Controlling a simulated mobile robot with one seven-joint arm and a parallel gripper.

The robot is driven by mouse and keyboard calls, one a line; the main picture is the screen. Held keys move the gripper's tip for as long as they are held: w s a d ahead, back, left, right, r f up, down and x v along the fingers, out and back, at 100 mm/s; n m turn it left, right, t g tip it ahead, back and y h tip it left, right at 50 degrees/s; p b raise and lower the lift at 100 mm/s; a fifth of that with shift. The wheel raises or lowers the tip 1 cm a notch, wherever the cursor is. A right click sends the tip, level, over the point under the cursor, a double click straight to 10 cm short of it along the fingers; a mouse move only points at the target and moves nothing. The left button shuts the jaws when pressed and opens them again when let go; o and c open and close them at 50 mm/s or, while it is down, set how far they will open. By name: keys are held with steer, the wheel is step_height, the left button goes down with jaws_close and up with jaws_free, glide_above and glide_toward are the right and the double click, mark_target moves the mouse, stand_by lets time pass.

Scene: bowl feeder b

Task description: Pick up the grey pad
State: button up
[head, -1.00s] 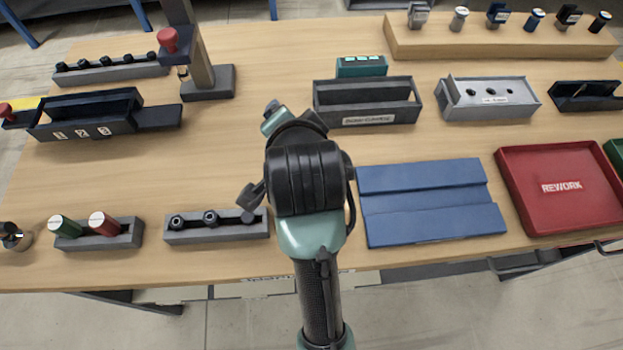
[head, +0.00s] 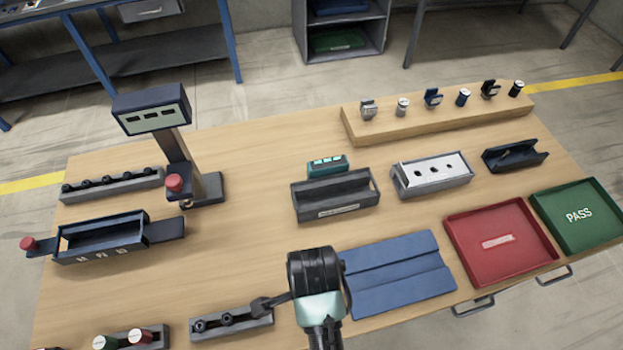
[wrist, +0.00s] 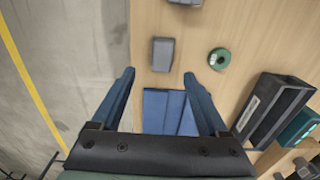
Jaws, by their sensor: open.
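In the wrist view a small grey block (wrist: 163,53), which looks like the grey pad, lies on the wooden table just beyond my fingertips, roughly in line with the gap between them. My gripper (wrist: 159,74) is open and empty, its two blue fingers well apart. I cannot make out the pad in the head view; my own arm covers part of the table there. My fingers are also hidden in that view.
A green ring-like object (wrist: 219,58) lies right of the pad. A blue mat (wrist: 168,112) is below the pad; it also shows in the head view (head: 398,274). A dark open box (head: 335,196) and a red tray (head: 500,243) stand on the table.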

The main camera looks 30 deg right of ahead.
steer(key=shift+w+d+f+p, duration=0.1)
steer(key=shift+f+p, duration=0.25)
steer(key=shift+f, duration=2)
steer(key=shift+w+f+p, duration=0.1)
steer(key=shift+f+p, duration=0.25)
steer(key=shift+f, duration=2)
jaws_close()
steer(key=shift+r, duration=0.15)
